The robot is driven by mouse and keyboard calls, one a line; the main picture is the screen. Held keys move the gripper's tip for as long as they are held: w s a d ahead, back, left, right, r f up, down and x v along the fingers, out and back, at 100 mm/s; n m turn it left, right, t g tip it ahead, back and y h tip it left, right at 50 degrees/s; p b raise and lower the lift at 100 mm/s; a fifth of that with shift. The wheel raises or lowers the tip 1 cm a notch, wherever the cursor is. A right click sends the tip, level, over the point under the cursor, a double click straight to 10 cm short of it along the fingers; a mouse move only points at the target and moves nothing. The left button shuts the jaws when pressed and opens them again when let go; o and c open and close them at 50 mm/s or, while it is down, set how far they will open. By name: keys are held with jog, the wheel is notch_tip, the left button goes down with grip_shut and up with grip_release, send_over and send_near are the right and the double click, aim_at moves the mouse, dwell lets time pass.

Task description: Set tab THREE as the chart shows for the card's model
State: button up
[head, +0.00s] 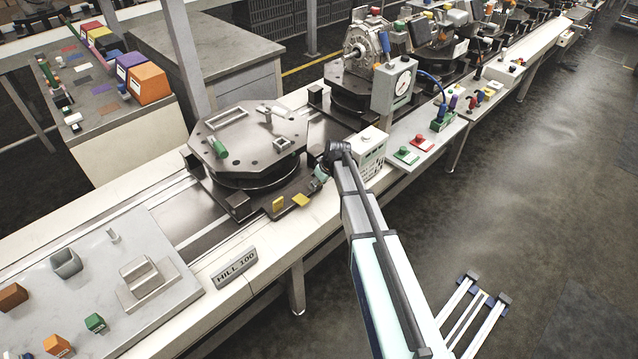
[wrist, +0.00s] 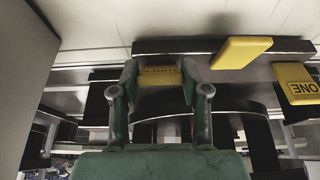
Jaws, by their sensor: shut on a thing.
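My gripper (wrist: 159,68) is shut on a yellow tab (wrist: 160,78), tab THREE, whose dark lettering shows upside down between the fingers in the wrist view. In the head view my gripper (head: 320,173) is at the right front of the fixture base and hides this tab. The middle yellow tab (wrist: 241,52) shows a plain broad face, and tab ONE (wrist: 296,84) shows its lettering. Both also show in the head view, ONE (head: 278,204) and the middle tab (head: 300,199), set at different tilts. A plate reading MILL 100 (head: 234,267) stands on the conveyor's front edge.
An octagonal fixture plate (head: 216,128) sits above the tabs. A white box with print (head: 371,143) stands just right of my gripper; its print is too small to read. A gauge box (head: 394,84) stands farther back.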

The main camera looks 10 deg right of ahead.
aim_at(317, 190)
jog(key=shift+s+f+b, duration=0.15)
jog(key=shift+f+b, duration=0.05)
jog(key=shift+b, duration=0.25)
jog(key=b, duration=0.2)
jog(key=f+t+b, duration=0.1)
jog(key=b, duration=0.2)
jog(key=shift+s+d+y, duration=0.15)
jog(key=shift+s+y, duration=0.1)
jog(key=shift+y, duration=0.15)
jog(key=t+b, duration=0.1)
jog(key=b, duration=0.2)
jog(key=f+t+y+b, duration=0.1)
jog(key=b, duration=0.2)
jog(key=shift+s+d, duration=0.15)
jog(key=shift+s, duration=0.05)
jog(key=t+b, duration=0.1)
jog(key=b, duration=0.3)
jog(key=t+y+b, duration=0.1)
jog(key=b, duration=0.3)
jog(key=shift+s+d+f, duration=0.1)
jog(key=shift+s+f, duration=0.05)
jog(key=shift+f, duration=0.2)
jog(key=shift+t+y+b, duration=0.3)
jog(key=shift+b, duration=0.7)
jog(key=shift+r+b, duration=0.1)
jog(key=shift+b, duration=0.9)
jog(key=shift+t+y, duration=0.3)
jog(key=o, duration=1.1)
jog(key=shift+o, duration=0.2)
